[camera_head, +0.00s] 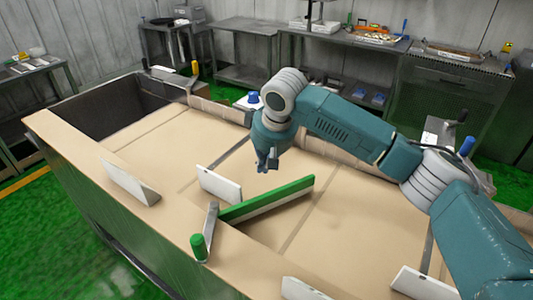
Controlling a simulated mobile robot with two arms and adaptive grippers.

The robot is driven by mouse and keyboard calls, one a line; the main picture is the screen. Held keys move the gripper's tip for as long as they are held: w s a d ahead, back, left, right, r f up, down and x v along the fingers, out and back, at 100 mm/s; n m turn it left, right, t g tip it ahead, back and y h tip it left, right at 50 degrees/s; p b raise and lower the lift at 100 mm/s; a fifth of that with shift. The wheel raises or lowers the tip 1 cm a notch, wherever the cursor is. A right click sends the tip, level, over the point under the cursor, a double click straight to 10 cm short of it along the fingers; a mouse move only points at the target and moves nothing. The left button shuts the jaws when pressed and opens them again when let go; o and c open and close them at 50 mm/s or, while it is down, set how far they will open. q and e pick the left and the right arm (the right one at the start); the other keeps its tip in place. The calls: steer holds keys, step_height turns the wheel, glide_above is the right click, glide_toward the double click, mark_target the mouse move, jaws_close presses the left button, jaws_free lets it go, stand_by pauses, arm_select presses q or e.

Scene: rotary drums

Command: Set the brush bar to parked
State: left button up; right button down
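The brush bar (268,200) is a long green bar with a pale lower edge. It lies diagonally across the tan surface of the large bin-like machine. At its near left end a grey lever arm (211,222) carries a green cylindrical handle (198,246) by the near rim. My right arm reaches in from the right. My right gripper (267,165) points down above the tan surface, beyond the bar and apart from the handle. It looks empty, but its finger opening is too small to judge. My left gripper is not in view.
White plates (220,186) and (130,183) stand up near the bar and on the near rim. A yellow handle (195,68) and a blue knob (252,97) are on the far side. A dark open compartment (110,105) is at the left. Benches line the back wall.

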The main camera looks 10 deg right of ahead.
steer(key=shift+x, duration=1)
steer(key=shift+s+d+f+p, duration=0.1)
steer(key=shift+s+f+p, duration=0.1)
steer(key=shift+p, duration=0.25)
steer(key=shift+s+d+p, duration=0.15)
steer(key=shift+s+p, duration=0.05)
steer(key=shift+s, duration=0.3)
steer(key=shift+s+d+p, duration=0.15)
steer(key=shift+s+p, duration=0.05)
steer(key=shift+s, duration=0.3)
steer(key=shift+s+d, duration=0.2)
steer(key=shift+s, duration=0.5)
steer(key=shift+f, duration=0.1)
steer(key=shift+w+a, duration=0.1)
